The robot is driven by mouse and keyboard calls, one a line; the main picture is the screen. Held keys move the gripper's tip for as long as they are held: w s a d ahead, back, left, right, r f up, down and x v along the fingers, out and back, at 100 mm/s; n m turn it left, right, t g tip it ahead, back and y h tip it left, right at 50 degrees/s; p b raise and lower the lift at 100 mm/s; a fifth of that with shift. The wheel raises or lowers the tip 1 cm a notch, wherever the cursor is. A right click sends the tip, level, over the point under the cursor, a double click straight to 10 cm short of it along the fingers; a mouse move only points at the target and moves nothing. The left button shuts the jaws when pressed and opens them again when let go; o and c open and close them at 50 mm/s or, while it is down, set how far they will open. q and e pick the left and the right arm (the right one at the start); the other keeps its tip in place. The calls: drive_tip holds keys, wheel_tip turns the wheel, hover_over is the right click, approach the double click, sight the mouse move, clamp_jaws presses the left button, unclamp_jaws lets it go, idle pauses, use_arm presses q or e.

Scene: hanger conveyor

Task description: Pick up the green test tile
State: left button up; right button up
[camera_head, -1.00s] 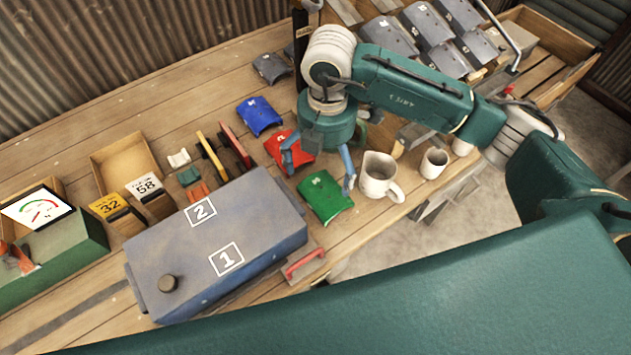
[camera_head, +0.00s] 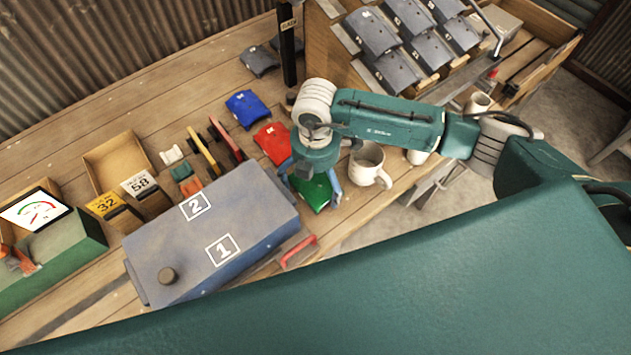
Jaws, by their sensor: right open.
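The green test tile (camera_head: 316,194) is a curved green piece lying on the wooden bench, right of the blue-grey box. My right gripper (camera_head: 312,190) is above it, pointing down. Its blue fingers are apart, one at each side of the tile, and partly hide it along with the gripper body. I cannot tell whether the fingers touch the tile. The red tile (camera_head: 272,143) and the blue tile (camera_head: 247,109) lie further back on the bench. My left gripper is not in view.
A mug (camera_head: 367,163) stands close to the right of my gripper. The blue-grey box (camera_head: 215,235), marked 1 and 2, is close on the left. A red-handled tool (camera_head: 298,252) lies in front. Grey tiles (camera_head: 372,33) sit on a rack at the back right.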

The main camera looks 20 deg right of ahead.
drive_tip(key=c, duration=1.3)
drive_tip(key=shift+r, duration=0.1)
drive_tip(key=shift+c, duration=0.2)
